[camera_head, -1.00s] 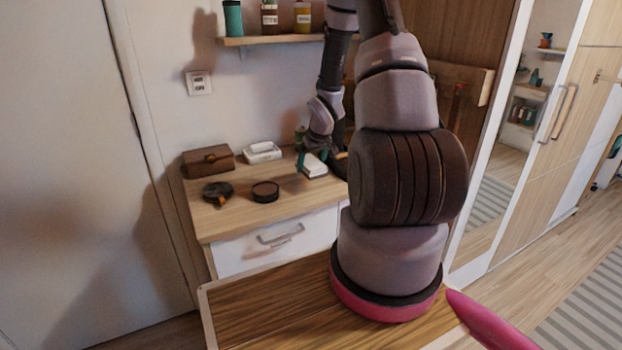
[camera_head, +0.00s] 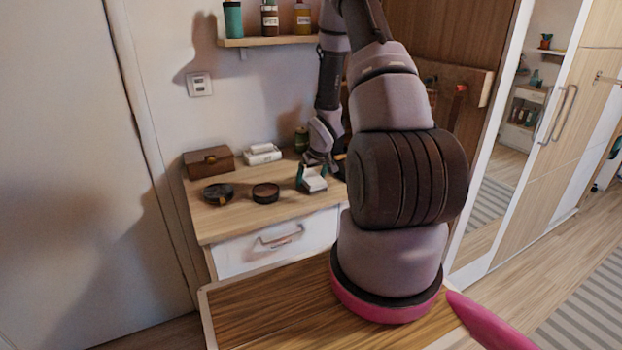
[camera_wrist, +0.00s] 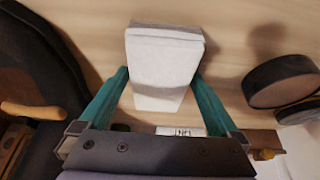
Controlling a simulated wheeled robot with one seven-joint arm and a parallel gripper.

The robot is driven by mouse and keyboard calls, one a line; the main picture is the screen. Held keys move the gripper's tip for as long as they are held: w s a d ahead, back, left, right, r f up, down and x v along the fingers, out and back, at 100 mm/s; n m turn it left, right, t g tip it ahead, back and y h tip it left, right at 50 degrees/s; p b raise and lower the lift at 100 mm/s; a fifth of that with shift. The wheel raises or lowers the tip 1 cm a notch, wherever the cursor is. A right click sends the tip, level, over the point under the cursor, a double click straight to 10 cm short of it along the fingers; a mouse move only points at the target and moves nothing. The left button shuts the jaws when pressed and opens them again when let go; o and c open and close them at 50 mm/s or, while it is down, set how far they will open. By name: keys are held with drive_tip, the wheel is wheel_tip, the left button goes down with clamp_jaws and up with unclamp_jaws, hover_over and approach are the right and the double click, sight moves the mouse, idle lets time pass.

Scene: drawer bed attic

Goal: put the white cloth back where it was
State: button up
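The white cloth (camera_head: 314,181) is a small folded block above the right part of the dresser top (camera_head: 235,220). In the wrist view the cloth (camera_wrist: 165,65) sits between the two teal fingers, which meet its side edges. My gripper (camera_wrist: 160,78) appears shut on it; in the head view a teal finger of my gripper (camera_head: 306,178) shows at its left side. The cloth is tilted in the head view. My arm hides part of the dresser's right side, and the height of the cloth over the wood is hard to tell.
A shelf with bottles (camera_head: 268,42) hangs above. A white drawer (camera_head: 275,243) is below. The front left top is clear.

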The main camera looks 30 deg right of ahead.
drive_tip(key=shift+r, duration=0.1)
drive_tip(key=s+a+r+m+h, duration=0.1)
drive_tip(key=s+r, duration=0.2)
drive_tip(key=r, duration=0.7)
drive_tip(key=s+a+r+m, duration=0.15)
drive_tip(key=s+r, duration=0.25)
drive_tip(key=r, duration=0.6)
drive_tip(key=s+a+r+h, duration=0.1)
drive_tip(key=s+a+r, duration=0.15)
drive_tip(key=r, duration=0.75)
drive_tip(key=s+a+r+m+t+y, duration=0.1)
drive_tip(key=s+a+r+y, duration=0.1)
drive_tip(key=s+a+r, duration=0.3)
drive_tip(key=s+a+r+m+t+y, duration=0.1)
drive_tip(key=s+a+r+y, duration=0.1)
drive_tip(key=s+a+r, duration=0.3)
drive_tip(key=s+r, duration=0.3)
drive_tip(key=s, duration=0.4)
drive_tip(key=shift+s+a+r, duration=0.2)
drive_tip(key=shift+s+a, duration=0.05)
drive_tip(key=shift+s, duration=0.05)
